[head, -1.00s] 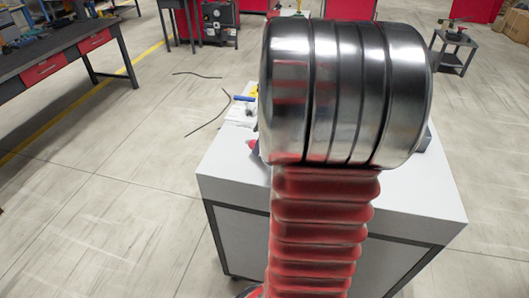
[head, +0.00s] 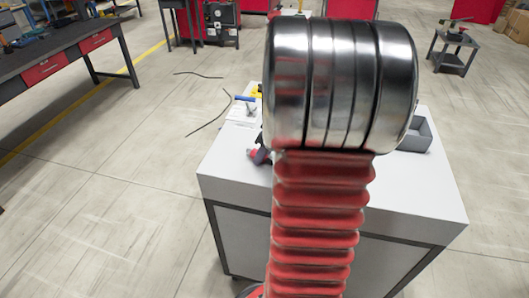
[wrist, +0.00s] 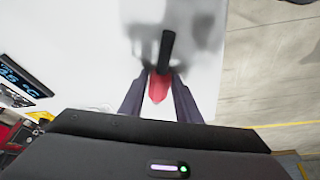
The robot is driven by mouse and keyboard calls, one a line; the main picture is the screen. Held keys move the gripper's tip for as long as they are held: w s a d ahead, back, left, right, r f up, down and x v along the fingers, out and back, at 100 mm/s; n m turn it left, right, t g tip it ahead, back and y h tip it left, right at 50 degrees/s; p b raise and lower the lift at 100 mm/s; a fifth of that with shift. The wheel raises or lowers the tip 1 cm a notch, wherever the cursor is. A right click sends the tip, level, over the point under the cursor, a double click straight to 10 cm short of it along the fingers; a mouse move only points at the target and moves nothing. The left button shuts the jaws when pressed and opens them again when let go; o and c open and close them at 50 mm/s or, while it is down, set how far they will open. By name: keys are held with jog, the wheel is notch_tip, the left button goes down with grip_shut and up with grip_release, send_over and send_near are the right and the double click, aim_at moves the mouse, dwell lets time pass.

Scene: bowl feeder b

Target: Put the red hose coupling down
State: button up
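The red hose coupling (wrist: 158,86) is between the two fingertips of my gripper (wrist: 160,78) in the wrist view, with a dark cylindrical part (wrist: 167,50) extending beyond them. My gripper appears shut on it. The white cabinet top (wrist: 85,60) lies beneath, with a soft shadow near the dark part. I cannot tell whether the coupling touches the top. In the head view, the red coupling (head: 252,153) shows at the left edge of my arm, over the cabinet top (head: 225,165). My arm hides much of the cabinet top.
A grey open bin (head: 416,136) stands at the cabinet's right. A blue-handled tool (head: 244,99) and white paper (head: 238,116) lie at its back left. The cabinet's front left top is clear. A display (wrist: 22,80) shows at left in the wrist view.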

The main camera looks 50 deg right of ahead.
jog(key=shift+o, duration=1.4)
jog(key=shift+r, duration=0.15)
jog(key=v, duration=1.2)
jog(key=shift+a, duration=0.1)
